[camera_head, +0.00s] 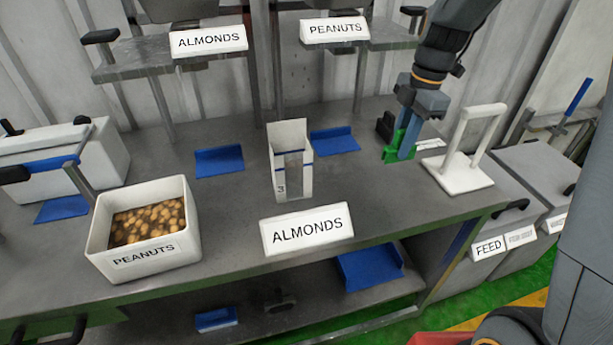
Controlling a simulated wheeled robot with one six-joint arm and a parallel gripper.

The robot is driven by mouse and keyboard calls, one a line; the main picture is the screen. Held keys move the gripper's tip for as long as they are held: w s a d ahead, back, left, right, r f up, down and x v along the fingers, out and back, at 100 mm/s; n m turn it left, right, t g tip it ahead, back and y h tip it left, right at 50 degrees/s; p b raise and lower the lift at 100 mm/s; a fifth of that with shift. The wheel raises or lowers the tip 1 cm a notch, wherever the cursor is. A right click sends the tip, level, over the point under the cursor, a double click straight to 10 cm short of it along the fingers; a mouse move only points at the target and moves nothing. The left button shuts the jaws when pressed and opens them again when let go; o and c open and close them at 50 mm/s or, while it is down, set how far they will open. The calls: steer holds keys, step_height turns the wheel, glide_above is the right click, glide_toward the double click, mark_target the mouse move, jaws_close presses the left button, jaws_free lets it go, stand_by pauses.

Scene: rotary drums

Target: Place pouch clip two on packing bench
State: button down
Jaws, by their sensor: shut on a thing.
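My gripper (406,140) points down over the right part of the grey packing bench (345,200). It is shut on a small green piece, which looks like the pouch clip (391,154). The piece is low at the bench top; I cannot tell whether it touches. The blue finger partly hides it, and no number on it can be read. A black block (385,125) stands close by on the left.
A white stand with a handle (458,173) is close on the right. An open pouch marked 3 (291,184), an ALMONDS sign (307,230) and a PEANUTS bin (145,253) stand to the left. Blue trays (333,141) lie on the bench; bare top lies between.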

steer(key=shift+s+f+p, duration=0.1)
steer(key=shift+f+p, duration=1.2)
steer(key=shift+f, duration=3.7)
steer(key=shift+f, duration=0.1)
steer(key=c, duration=1.7)
jaws_free()
steer(key=shift+o, duration=0.4)
